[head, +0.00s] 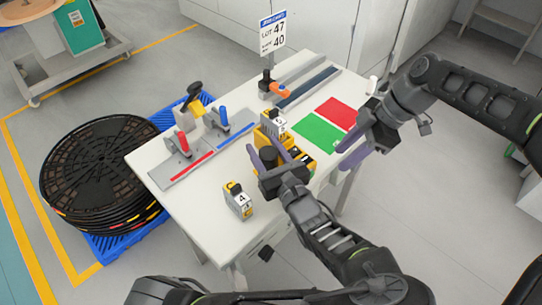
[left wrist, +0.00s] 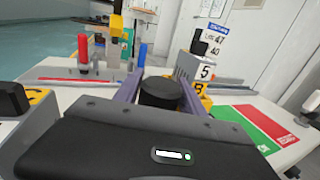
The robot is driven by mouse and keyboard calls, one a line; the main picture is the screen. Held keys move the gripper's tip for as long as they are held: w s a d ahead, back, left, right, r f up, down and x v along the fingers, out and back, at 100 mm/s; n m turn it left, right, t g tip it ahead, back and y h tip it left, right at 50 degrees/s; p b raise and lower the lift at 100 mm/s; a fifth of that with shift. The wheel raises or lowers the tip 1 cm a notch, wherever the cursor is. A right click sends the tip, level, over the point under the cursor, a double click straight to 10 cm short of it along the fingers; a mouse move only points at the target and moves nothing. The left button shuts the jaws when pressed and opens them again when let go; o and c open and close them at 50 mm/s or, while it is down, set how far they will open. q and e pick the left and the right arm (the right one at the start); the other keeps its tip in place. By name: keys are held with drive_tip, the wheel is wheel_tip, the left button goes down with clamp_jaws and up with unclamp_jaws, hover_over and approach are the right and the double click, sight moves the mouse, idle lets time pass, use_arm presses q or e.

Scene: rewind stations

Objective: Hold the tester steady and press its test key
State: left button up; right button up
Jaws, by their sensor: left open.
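A yellow-and-black device (head: 299,158), which I take for the tester, sits on the white table, partly hidden by my left gripper. A yellow part marked B also shows in the left wrist view (left wrist: 200,90), just right of the fingers. My left gripper (head: 261,143) is open over the table beside the device, its two purple fingers apart. In the left wrist view a dark round shape (left wrist: 160,92) shows between the fingers; I cannot tell what it is. No test key can be made out. My right gripper (head: 350,152) hangs at the table's right edge, apart from the device; its opening is unclear.
Block 5 (head: 273,123) stands behind the left gripper, block 4 (head: 238,201) near the front edge. Grey rails with red and blue handles (head: 222,118) lie left. Green (head: 318,134) and red (head: 339,112) patches lie right. Black reels (head: 98,170) sit left of the table.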

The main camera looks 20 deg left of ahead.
use_arm(q)
drive_tip(key=shift+w+a, duration=0.1)
drive_tip(key=shift+c, duration=0.6)
clamp_jaws()
use_arm(e)
drive_tip(key=shift+c, duration=0.6)
clamp_jaws()
idle(1.0)
